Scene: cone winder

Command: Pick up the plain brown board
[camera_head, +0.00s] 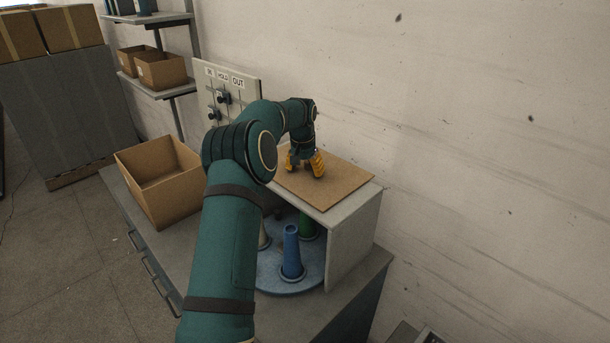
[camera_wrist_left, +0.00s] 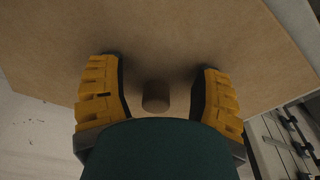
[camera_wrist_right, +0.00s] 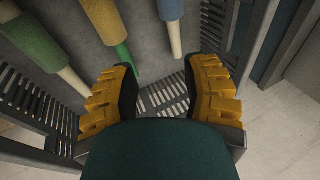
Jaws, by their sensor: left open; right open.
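The plain brown board (camera_head: 345,181) lies flat on top of a pale open-fronted housing (camera_head: 355,232). My left gripper (camera_head: 306,168) points down over the back part of the board, with its yellow fingers spread. In the left wrist view the board (camera_wrist_left: 150,35) fills most of the picture. A short brown knob (camera_wrist_left: 155,97) stands on it between the open left fingers (camera_wrist_left: 160,95), with a gap on each side. I cannot tell whether the fingertips touch the board. My right gripper (camera_wrist_right: 162,95) shows only in its wrist view, open and empty.
Under the housing, a blue disc (camera_head: 268,278) carries several coloured cones, one of them blue (camera_head: 291,250). An open cardboard box (camera_head: 162,180) stands left on the bench. A panel with knobs (camera_head: 233,85) stands behind. The wall is close on the right. Several cones (camera_wrist_right: 103,20) show near my right gripper.

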